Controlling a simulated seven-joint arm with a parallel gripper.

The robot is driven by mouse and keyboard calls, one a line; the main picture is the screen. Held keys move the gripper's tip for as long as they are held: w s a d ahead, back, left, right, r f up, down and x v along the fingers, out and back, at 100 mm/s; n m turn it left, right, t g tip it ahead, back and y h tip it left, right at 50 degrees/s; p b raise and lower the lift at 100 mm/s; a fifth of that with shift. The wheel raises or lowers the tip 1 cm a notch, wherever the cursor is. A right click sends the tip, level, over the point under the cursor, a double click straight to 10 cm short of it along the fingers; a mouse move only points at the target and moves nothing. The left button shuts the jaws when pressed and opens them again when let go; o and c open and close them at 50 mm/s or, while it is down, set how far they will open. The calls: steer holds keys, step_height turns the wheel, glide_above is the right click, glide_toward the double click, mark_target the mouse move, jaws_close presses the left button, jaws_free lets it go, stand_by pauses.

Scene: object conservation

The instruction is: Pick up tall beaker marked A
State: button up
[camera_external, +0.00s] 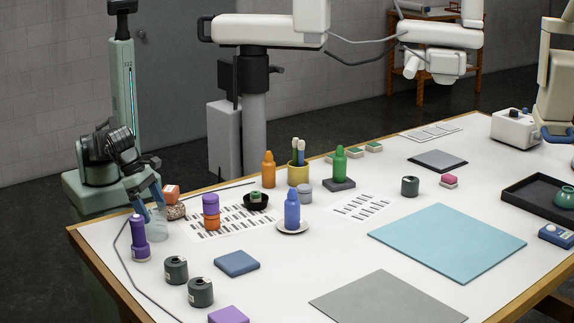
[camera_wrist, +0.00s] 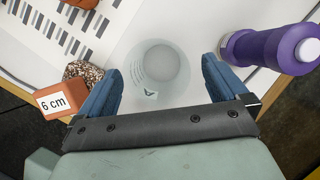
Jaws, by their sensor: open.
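The tall beaker marked A (camera_external: 159,230) is clear, pale glass or plastic and stands on the white table near its left end. In the wrist view the beaker (camera_wrist: 160,72) is seen from above, with a small dark A label on its near side. My gripper (camera_external: 151,203) is just above the beaker, pointing down. In the wrist view my gripper (camera_wrist: 161,76) is open, with one blue finger on each side of the beaker and visible gaps between. I cannot tell exactly how far down the fingers reach.
A purple bottle (camera_external: 139,243) stands close beside the beaker; it is right of my fingers in the wrist view (camera_wrist: 270,46). An orange "6 cm" block (camera_wrist: 63,102) and a speckled object (camera_wrist: 83,71) are left there. A printed sheet (camera_external: 240,224) lies beyond.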

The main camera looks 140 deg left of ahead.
mark_target(166, 237)
steer(key=shift+x, duration=2.35)
steer(key=shift+s, duration=0.2)
steer(key=c, duration=1.1)
